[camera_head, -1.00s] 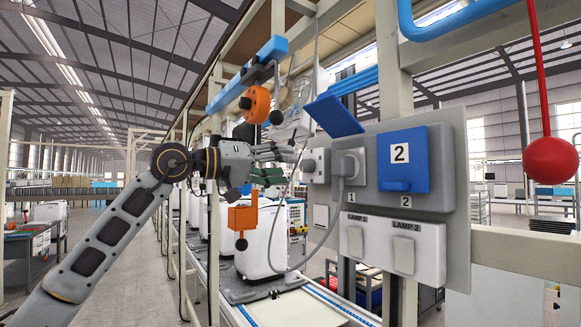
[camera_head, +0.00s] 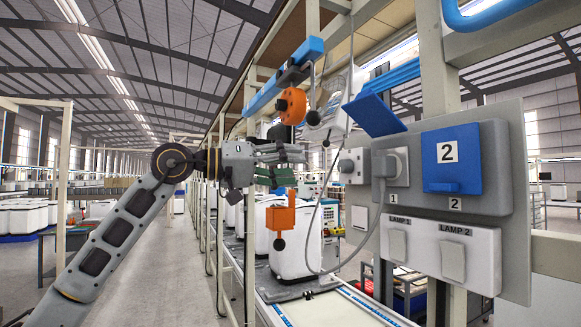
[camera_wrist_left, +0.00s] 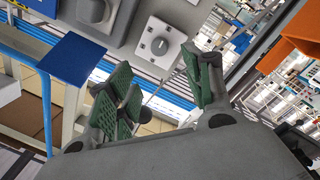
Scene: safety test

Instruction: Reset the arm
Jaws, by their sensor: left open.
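My left arm comes in from the left in the head view. Its gripper (camera_head: 290,163) is in the air to the left of the grey socket panel (camera_head: 520,235), apart from it. In the left wrist view the green-padded fingers (camera_wrist_left: 160,100) are spread with nothing between them. Beyond them is a grey box with a round knob (camera_wrist_left: 159,46), which also shows at the panel's left edge in the head view (camera_head: 346,166). My right gripper is in neither view.
A plug (camera_head: 384,165) with a hanging cable sits in socket 1, under a raised blue cover (camera_head: 375,114). A blue cover marked 2 (camera_head: 452,175) is shut. Lamp switches (camera_head: 453,260) are below. Orange tools (camera_head: 291,106) hang near my gripper. The aisle at left is clear.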

